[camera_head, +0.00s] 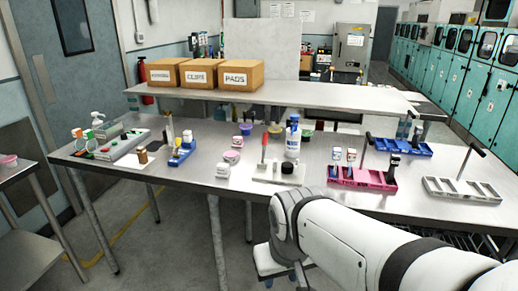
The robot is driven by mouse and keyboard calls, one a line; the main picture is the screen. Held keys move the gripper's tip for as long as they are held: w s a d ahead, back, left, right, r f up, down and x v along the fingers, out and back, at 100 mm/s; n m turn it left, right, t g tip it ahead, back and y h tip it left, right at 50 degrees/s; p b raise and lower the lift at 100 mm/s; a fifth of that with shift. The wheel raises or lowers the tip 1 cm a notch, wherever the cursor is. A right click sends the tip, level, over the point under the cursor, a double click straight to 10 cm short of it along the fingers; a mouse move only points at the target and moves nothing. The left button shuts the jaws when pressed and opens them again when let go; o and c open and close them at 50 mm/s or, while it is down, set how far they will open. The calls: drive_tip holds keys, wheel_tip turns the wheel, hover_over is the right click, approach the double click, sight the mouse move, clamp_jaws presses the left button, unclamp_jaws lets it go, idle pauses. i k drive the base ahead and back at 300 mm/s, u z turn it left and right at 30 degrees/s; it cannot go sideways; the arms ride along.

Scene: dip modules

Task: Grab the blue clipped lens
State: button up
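I cannot single out a blue clipped lens with certainty; items at this size are small and blurred. A grey rack (128,146) at the left end of the steel table has small parts with red, orange and green tops on it. A blue holder (181,155) with small upright items stands to the right of the rack. My white arm reaches in from the lower right, in front of the table edge. My gripper's fingers do not show.
The steel table (215,181) also holds a white bottle (293,140), a pink tray (362,179), a blue tray (400,147) and a pale tray (462,190). Several cardboard boxes (207,73) stand on the raised shelf (330,97).

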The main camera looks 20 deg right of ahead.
sight(336, 154)
drive_tip(key=z, duration=0.1)
drive_tip(key=i, duration=1.5)
drive_tip(key=z, duration=0.8)
drive_tip(key=k, duration=0.9)
drive_tip(key=z, duration=0.2)
drive_tip(key=i, duration=0.9)
drive_tip(key=u, duration=0.05)
